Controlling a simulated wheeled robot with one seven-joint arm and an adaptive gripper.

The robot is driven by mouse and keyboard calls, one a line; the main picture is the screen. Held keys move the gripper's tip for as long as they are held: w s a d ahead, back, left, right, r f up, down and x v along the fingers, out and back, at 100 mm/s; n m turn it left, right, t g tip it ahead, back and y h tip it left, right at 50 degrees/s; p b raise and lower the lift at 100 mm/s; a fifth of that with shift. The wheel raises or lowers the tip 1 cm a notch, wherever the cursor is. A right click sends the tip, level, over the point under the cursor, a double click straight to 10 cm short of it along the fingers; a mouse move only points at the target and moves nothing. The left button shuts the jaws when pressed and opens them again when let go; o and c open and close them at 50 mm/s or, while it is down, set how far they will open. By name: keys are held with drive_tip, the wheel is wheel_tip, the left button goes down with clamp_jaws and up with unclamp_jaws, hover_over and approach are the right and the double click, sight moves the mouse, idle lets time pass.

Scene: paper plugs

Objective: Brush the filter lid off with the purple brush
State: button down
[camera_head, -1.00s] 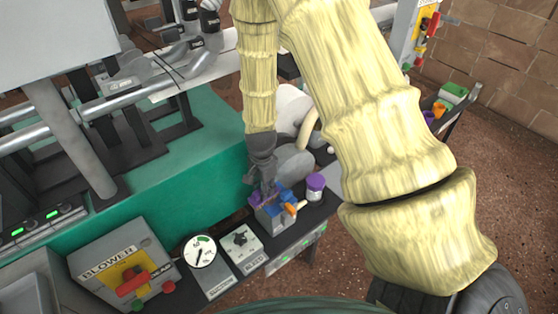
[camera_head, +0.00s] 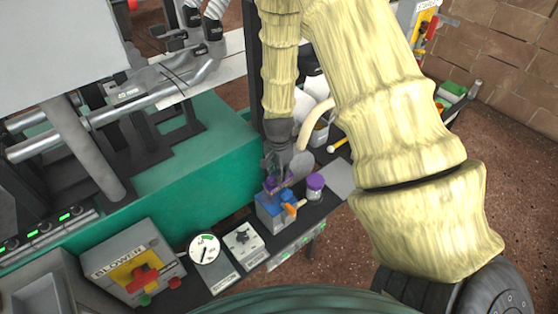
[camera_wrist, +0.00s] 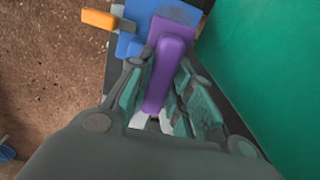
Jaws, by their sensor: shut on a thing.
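My gripper (camera_head: 277,172) is shut on the purple brush (camera_wrist: 168,70), whose handle lies between the fingers in the wrist view. The brush also shows as a small purple patch (camera_head: 279,183) below the fingers in the head view. The filter is a grey box with a blue lid (camera_head: 270,204) and an orange handle (camera_head: 290,208) at its right side. The blue lid (camera_wrist: 133,42) lies just beyond the brush in the wrist view, with a dark grey patch on top. I cannot tell whether the bristles touch it.
A white jar with a purple lid (camera_head: 315,181) stands right of the filter. A dial gauge (camera_head: 204,249), a switch box (camera_head: 243,243) and the blower box (camera_head: 135,272) stand to the left. A green machine wall (camera_head: 195,180) rises behind.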

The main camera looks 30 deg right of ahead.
drive_tip(key=shift+r+p, duration=1.5)
drive_tip(key=shift+r, duration=0.45)
